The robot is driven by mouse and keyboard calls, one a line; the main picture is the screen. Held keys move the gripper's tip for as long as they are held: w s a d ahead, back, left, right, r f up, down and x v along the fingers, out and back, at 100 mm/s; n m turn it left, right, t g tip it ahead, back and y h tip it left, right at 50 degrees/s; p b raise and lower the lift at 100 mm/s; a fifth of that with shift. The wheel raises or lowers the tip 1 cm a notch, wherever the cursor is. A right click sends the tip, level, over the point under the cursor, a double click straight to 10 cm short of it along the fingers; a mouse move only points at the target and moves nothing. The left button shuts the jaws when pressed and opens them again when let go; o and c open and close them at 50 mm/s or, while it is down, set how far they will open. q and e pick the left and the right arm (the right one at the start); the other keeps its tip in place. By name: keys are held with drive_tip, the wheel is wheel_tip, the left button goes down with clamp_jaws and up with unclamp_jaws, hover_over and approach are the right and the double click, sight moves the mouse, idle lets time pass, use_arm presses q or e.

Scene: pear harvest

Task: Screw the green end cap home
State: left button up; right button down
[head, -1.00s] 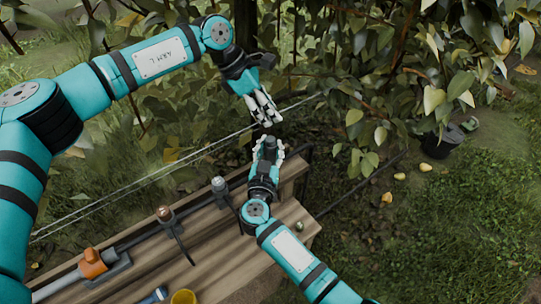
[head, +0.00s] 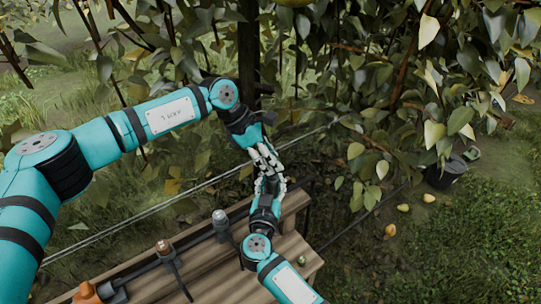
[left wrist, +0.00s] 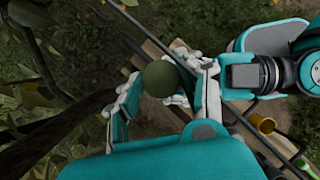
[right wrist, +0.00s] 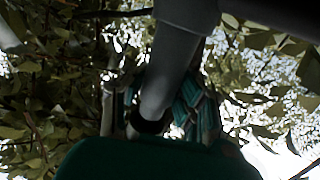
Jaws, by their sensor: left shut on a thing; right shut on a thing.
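The green end cap (left wrist: 160,78) shows in the left wrist view as a dark green round end between the fingers of my left gripper (left wrist: 163,98). My left gripper (head: 266,160) is shut on it and points down toward my right gripper (head: 270,184), nearly meeting it above the bench. In the right wrist view, my right gripper (right wrist: 160,120) is shut on a grey tube (right wrist: 170,75) that runs up out of its fingers. The joint between cap and tube is hidden in the head view. I cannot tell how far the cap is on.
The wooden bench (head: 213,259) carries a dark rail with an orange clamp (head: 87,293) and upright posts (head: 222,224). A yellow cup (left wrist: 263,123) shows in the left wrist view. A black bucket (head: 442,175) and loose pears (head: 403,207) are on the ground. Leafy branches hang close behind my grippers.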

use_arm(q)
drive_tip(key=shift+f, duration=0.9)
drive_tip(key=shift+f, duration=0.7)
drive_tip(key=shift+a+f, duration=0.15)
drive_tip(key=shift+f, duration=0.1)
drive_tip(key=shift+c, duration=0.4)
drive_tip(key=shift+r+h, duration=0.3)
drive_tip(key=shift+r, duration=0.2)
drive_tip(key=shift+r, duration=0.2)
idle(0.5)
drive_tip(key=shift+f, duration=0.65)
idle(0.6)
